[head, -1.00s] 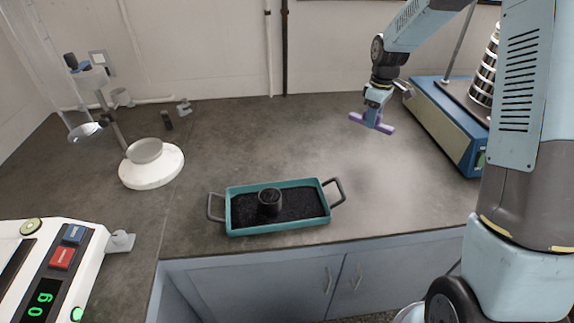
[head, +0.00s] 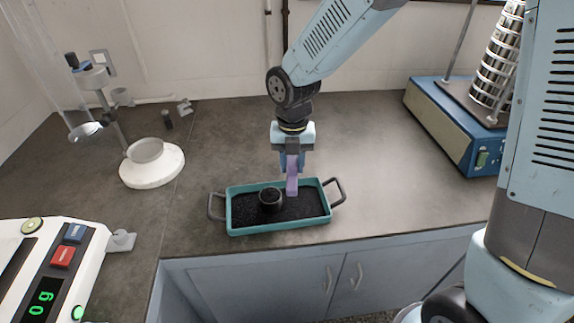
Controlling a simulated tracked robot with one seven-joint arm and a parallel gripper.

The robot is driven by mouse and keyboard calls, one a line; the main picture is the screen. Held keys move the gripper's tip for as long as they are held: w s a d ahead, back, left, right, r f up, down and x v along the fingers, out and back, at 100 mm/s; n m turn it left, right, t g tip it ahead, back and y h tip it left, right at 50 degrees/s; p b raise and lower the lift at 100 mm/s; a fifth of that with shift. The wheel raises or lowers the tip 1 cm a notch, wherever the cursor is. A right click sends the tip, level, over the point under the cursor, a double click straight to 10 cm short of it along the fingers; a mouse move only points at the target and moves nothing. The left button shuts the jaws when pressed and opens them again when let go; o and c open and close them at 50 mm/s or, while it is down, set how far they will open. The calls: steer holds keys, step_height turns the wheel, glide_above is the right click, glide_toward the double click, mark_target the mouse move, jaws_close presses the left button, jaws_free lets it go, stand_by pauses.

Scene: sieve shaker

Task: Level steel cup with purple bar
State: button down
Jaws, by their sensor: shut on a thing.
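My gripper (head: 292,166) is shut on the purple bar (head: 292,183). The bar appears nearly end-on, its near end over the right part of the teal tray (head: 233,233). The steel cup (head: 270,200) stands upright in the tray, left of the bar and apart from it in the picture. Dark granules lie around the cup and appear to fill it up to about its rim. Whether the bar is clear above the granules or touching them, I cannot tell. My fingers partly hide the bar's far end.
A white round base with a grey bowl (head: 146,150) and a stand is at the left. A scale (head: 60,275) reading 0 g is at the near left. A blue shaker (head: 455,130) with stacked sieves stands at the right. The bench between tray and shaker is clear.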

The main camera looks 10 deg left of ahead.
steer(key=shift+s+a+n, duration=0.15)
steer(key=shift+s+n, duration=0.45)
steer(key=shift+s, duration=0.05)
steer(key=shift+f, duration=3.05)
steer(key=shift+s+a, duration=0.45)
steer(key=shift+a, duration=1.2)
steer(key=shift+s+a, duration=0.45)
steer(key=shift+a, duration=1.2)
steer(key=shift+s+a, duration=0.45)
steer(key=shift+a, duration=1.2)
step_height(320, 180, up, 6)
steer(key=shift+d, duration=0.1)
steer(key=shift+s, duration=0.1)
